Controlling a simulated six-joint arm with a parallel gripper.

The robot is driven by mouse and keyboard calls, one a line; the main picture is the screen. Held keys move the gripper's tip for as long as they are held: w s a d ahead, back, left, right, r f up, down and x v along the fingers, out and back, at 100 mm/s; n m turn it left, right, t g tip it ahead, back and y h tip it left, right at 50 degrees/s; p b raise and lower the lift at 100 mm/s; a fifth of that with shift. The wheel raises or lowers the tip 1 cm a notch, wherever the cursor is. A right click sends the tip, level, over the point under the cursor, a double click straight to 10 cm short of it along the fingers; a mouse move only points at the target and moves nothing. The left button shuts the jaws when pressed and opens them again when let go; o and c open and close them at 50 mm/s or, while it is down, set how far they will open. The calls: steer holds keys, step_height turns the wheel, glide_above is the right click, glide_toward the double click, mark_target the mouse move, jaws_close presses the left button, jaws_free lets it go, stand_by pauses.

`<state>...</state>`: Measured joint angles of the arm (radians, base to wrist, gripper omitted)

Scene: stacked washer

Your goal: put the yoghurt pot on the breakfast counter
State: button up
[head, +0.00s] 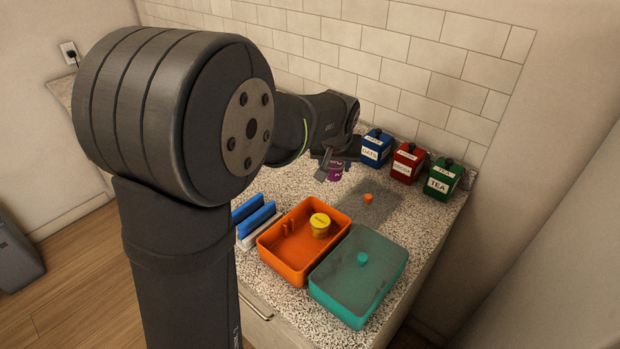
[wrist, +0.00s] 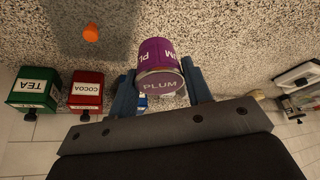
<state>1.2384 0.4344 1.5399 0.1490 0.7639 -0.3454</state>
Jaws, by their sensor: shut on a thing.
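A purple pot labelled PLUM (wrist: 160,66) is between the two fingers of my gripper (wrist: 160,82), which is shut on it. In the head view the pot (head: 335,172) shows partly below my gripper (head: 328,163), near the back of the speckled counter (head: 300,188). I cannot tell whether its base touches the counter. A yellow-lidded pot (head: 320,221) stands in the orange tray (head: 272,247).
Blue (head: 377,146), red (head: 407,162) and green (head: 442,180) canisters line the back right. A teal tray (head: 346,311) and a blue-and-white rack (head: 256,222) stand nearer the front.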

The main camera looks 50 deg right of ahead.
steer(key=w+f, duration=0.1)
steer(key=w, duration=0.1)
steer(key=w+f, duration=0.2)
steer(key=w, duration=0.1)
steer(key=w+f, duration=0.1)
steer(key=w, duration=0.1)
steer(key=shift+w+d+f, duration=0.1)
steer(key=shift+w+f, duration=0.05)
steer(key=shift+f, duration=2.1)
steer(key=shift+f, duration=0.15)
steer(key=o, duration=1)
steer(key=shift+r, duration=0.25)
steer(key=v, duration=1.1)
steer(key=shift+r, duration=0.35)
